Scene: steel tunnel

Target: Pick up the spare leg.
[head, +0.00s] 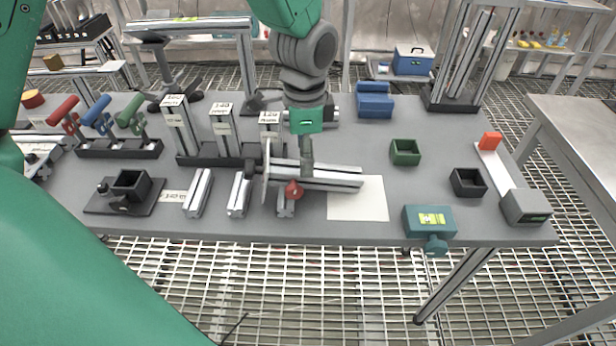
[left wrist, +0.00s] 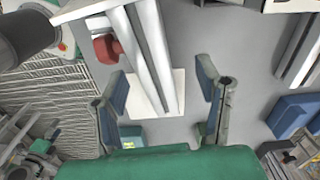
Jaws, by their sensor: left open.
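Several silver profile legs are in view, and I cannot tell which is the spare one. Short profiles lie at the table's front: a left one (head: 198,192), a middle one (head: 239,194) and a right one (head: 285,202), partly covered. Others stand in a black rack (head: 215,160) with number labels. A plate-and-leg assembly (head: 335,180) lies on its side, its legs pointing right over a white sheet (head: 372,208). My left gripper (head: 306,165) points down over these legs. In the left wrist view the gripper (left wrist: 162,90) is open, with the assembly's legs (left wrist: 145,50) between or below its fingers.
A red knob (head: 293,190) is beside the assembly. Coloured-handled clamps (head: 110,125) stand left. Some tabletop behind the green bin is free.

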